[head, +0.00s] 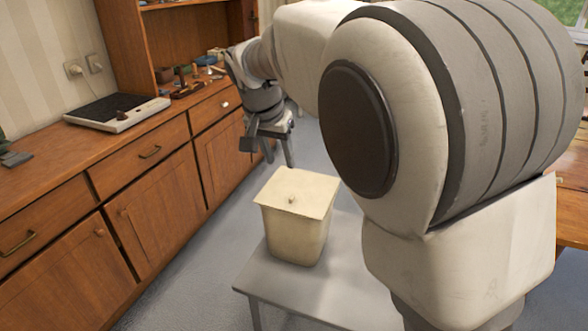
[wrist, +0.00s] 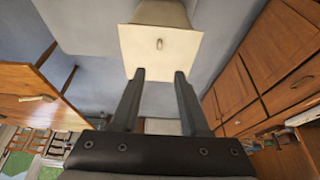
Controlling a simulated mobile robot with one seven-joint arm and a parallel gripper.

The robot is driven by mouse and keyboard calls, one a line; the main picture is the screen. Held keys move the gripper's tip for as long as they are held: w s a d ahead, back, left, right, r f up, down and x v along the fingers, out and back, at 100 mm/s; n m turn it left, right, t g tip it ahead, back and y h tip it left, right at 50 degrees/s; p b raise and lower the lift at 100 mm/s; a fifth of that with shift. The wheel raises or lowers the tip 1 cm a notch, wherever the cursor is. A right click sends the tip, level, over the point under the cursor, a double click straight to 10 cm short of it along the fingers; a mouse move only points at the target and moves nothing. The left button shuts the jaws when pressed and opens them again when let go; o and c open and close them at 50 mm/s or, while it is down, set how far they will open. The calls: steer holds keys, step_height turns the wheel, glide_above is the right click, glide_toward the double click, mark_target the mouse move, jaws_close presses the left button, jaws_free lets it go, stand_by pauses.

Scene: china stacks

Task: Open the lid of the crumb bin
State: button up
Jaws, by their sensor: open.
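The crumb bin (head: 296,234) is a cream, tapered box standing upright on a small grey table (head: 270,284) in the head view. Its flat square lid (head: 308,186) is shut and has a small knob (head: 292,200) on top. My gripper (head: 279,162) is open and empty, above and behind the bin, apart from it. In the wrist view the lid (wrist: 160,58) lies beyond my open fingertips (wrist: 160,75), with the knob (wrist: 159,44) between their lines. The far side of the bin is hidden.
A wooden cabinet (head: 150,190) with drawers runs along the left. A flat white-edged device (head: 117,112) and several small items (head: 195,78) stand on its top. Grey floor (head: 210,240) lies free between cabinet and table. My arm hides much of the right.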

mark_target(292, 196)
steer(key=b+x, duration=0.3)
steer(key=x, duration=1.2)
steer(key=shift+f, duration=0.15)
steer(key=shift+c, duration=0.2)
jaws_close()
stand_by(0.6)
